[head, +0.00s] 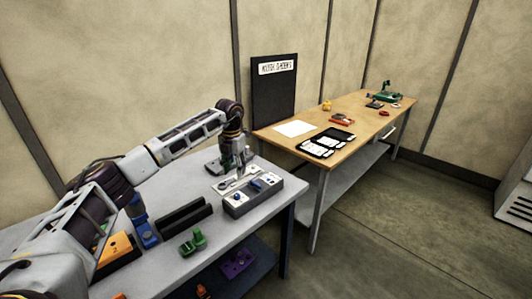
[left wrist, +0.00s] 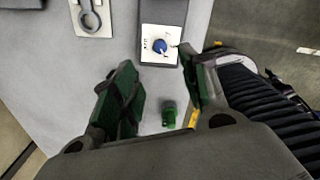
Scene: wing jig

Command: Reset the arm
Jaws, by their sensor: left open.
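My left arm reaches across the grey workbench (head: 165,262) in the head view. My left gripper (head: 238,172) is above the back of the bench, by a grey fixture box (head: 243,208) with blue parts on top. In the left wrist view my left gripper (left wrist: 157,58) is open and empty, with green pads on its two fingers. The box's white panel with a blue knob (left wrist: 159,46) shows beyond the fingertips. A small green part (left wrist: 169,115) shows between the fingers, lower down on the bench. My right gripper is not in view.
On the bench stand a black grooved block (head: 184,217), a green part (head: 194,242), a blue piece (head: 144,232) and an orange block (head: 118,249). A purple part (head: 238,263) lies on the shelf below. A wooden table (head: 355,137) with tools stands behind; open floor lies right.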

